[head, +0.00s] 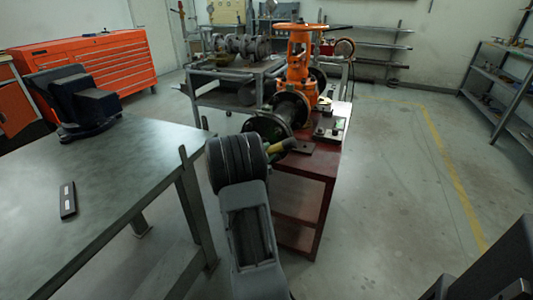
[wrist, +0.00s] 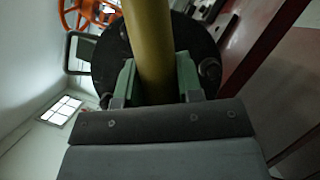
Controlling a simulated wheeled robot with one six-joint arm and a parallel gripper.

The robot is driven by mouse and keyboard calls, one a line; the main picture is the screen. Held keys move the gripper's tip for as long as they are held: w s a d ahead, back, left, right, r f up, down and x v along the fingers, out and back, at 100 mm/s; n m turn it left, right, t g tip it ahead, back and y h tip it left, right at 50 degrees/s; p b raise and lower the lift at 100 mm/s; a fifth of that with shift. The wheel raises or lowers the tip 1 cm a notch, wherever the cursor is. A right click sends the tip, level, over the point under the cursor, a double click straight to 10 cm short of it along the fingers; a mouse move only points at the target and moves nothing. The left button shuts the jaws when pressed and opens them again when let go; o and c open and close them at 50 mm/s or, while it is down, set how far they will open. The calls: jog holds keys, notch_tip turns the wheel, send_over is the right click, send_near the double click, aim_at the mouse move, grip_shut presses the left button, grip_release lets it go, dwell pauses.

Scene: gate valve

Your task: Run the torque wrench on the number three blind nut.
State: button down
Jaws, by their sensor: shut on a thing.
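My gripper (wrist: 157,80) is shut on a thick yellow bar, which looks like the torque wrench's handle (wrist: 150,40). The bar runs up and out of the wrist view between the green finger pads. Behind it is the dark round blind flange (wrist: 108,62), with a nut (wrist: 210,70) at its right edge. The bar hides the flange's middle. No nut number can be read, and the wrench's head is out of this view. In the head view the yellow handle (head: 282,146) shows beside my wrist, close to the flange (head: 268,124) of the orange gate valve (head: 300,65).
The valve stands on a dark red bench (head: 305,195). A grey table (head: 120,185) with a small black object (head: 68,200) is at the left. A cart (head: 225,85) with metal parts stands behind. The floor to the right is clear.

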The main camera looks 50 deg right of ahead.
aim_at(279, 139)
jog(key=shift+w+d+r+b, duration=0.1)
jog(key=shift+w+d+b, duration=0.15)
jog(key=shift+d, duration=0.5)
jog(key=shift+w+d+b, duration=0.15)
jog(key=shift+d+b, duration=0.15)
jog(key=shift+d, duration=0.4)
jog(key=shift+w+d+b, duration=0.1)
jog(key=shift+d+b, duration=0.45)
jog(key=shift+b, duration=0.5)
dwell(1.7)
jog(key=shift+d+r, duration=0.1)
jog(key=shift+r, duration=0.05)
dwell(0.6)
jog(key=shift+a+b, duration=0.2)
jog(key=shift+b, duration=0.55)
dwell(0.3)
jog(key=shift+s+a+b, duration=0.3)
jog(key=shift+a, duration=0.7)
jog(key=shift+s+a+b, duration=0.25)
jog(key=shift+a, duration=0.85)
